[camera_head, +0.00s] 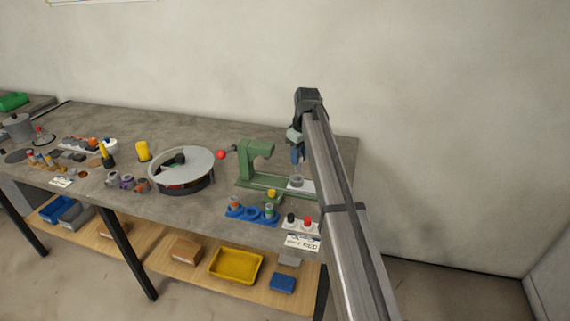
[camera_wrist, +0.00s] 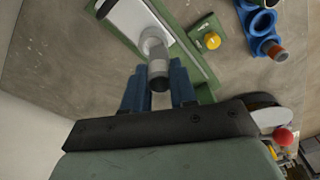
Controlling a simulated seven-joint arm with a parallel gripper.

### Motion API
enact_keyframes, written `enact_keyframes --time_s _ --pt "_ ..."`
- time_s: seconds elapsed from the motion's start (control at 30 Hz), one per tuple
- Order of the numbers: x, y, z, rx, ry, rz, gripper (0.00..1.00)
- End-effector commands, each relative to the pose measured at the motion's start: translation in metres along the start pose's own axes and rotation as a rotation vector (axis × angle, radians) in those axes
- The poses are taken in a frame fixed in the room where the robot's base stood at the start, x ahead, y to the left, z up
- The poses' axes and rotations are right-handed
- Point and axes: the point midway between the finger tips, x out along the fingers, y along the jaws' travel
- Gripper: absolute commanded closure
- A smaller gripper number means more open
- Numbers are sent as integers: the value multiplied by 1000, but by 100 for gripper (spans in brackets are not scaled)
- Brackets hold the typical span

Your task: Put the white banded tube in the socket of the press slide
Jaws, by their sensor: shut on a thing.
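My gripper (camera_wrist: 160,92) has blue fingers shut on the tube (camera_wrist: 158,68), a pale grey-white cylinder with a dark near end. The tube points away from the wrist camera toward the grey round socket (camera_wrist: 151,37) on the white plate of the press slide (camera_wrist: 128,16). The tube overlaps the socket in this view; I cannot tell whether its far end is inside or just above it. In the head view my gripper (camera_head: 298,157) is above the socket (camera_head: 297,181) at the right end of the green press (camera_head: 257,160), and the tube is not clearly visible.
A blue holder (camera_head: 250,213) with coloured pieces stands in front of the press. A white holder (camera_head: 288,226) with black and red caps is at the table's front edge. A round grey-topped turntable (camera_head: 186,162) and a red ball knob (camera_head: 221,155) are to the left.

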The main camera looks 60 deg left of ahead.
Motion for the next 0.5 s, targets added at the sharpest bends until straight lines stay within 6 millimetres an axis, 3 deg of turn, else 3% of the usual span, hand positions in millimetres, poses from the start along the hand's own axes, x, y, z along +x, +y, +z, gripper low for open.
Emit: enact_keyframes --time_s 0.13,0.5 --pt "-2 11 -18 -73 14 5 100" --pt "5 9 -15 -132 19 9 100"
